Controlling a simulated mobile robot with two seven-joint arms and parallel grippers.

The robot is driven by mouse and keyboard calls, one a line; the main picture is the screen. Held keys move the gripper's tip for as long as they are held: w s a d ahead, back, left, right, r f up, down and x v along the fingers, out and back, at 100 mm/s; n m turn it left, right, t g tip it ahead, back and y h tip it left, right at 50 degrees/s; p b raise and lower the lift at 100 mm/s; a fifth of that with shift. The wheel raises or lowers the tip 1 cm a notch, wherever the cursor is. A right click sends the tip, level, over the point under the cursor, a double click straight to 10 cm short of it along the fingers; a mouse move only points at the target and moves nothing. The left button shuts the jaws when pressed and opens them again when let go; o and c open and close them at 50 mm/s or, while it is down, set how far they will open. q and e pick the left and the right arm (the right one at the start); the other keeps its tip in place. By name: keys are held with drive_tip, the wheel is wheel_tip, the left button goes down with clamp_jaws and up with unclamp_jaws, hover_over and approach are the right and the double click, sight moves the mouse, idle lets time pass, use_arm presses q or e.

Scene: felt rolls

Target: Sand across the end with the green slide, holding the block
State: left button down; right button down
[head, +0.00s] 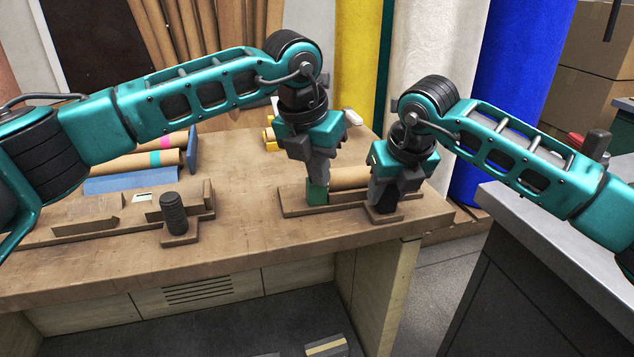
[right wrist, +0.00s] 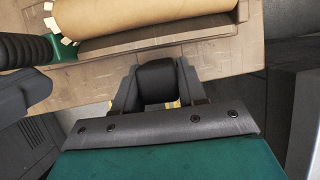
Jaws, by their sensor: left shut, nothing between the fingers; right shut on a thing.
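A tan roll (head: 350,179) lies in a wooden block (head: 297,208) at the table's front right. The green slide (head: 317,193) stands upright at the roll's left end. In the right wrist view the green slide (right wrist: 64,49) sits beside the roll's end, with a black ridged handle (right wrist: 22,50). My left gripper (head: 317,178) is shut and empty, right at the slide's top; whether they touch is unclear. My right gripper (head: 386,190) is shut on the block's black grip (right wrist: 157,82), at its front right.
A second wooden block (head: 85,229) with a black ridged grip (head: 173,213) stands at the left. Brown rolls with coloured bands (head: 150,160) lie behind it. A grey counter (head: 550,225) is at the right. The table (head: 250,230) is bare between the blocks.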

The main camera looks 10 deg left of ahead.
use_arm(q)
drive_tip(key=shift+w+a, duration=0.3)
drive_tip(key=shift+w, duration=0.55)
drive_tip(key=shift+w+a, duration=0.3)
drive_tip(key=shift+w, duration=0.55)
drive_tip(key=shift+w+a, duration=0.3)
drive_tip(key=shift+w, duration=0.55)
use_arm(e)
drive_tip(key=shift+s+f, duration=0.1)
drive_tip(key=shift+f, duration=0.05)
use_arm(q)
drive_tip(key=shift+s+r, duration=0.1)
drive_tip(key=shift+s, duration=0.05)
drive_tip(key=shift+r, duration=0.1)
drive_tip(key=shift+s+d+r, duration=0.1)
drive_tip(key=shift+s+r, duration=0.05)
drive_tip(key=shift+r, duration=0.95)
drive_tip(key=shift+s+d+r, duration=0.1)
drive_tip(key=shift+s+r, duration=0.1)
drive_tip(key=shift+r, duration=0.95)
drive_tip(key=shift+s+r, duration=0.15)
drive_tip(key=shift+r, duration=0.95)
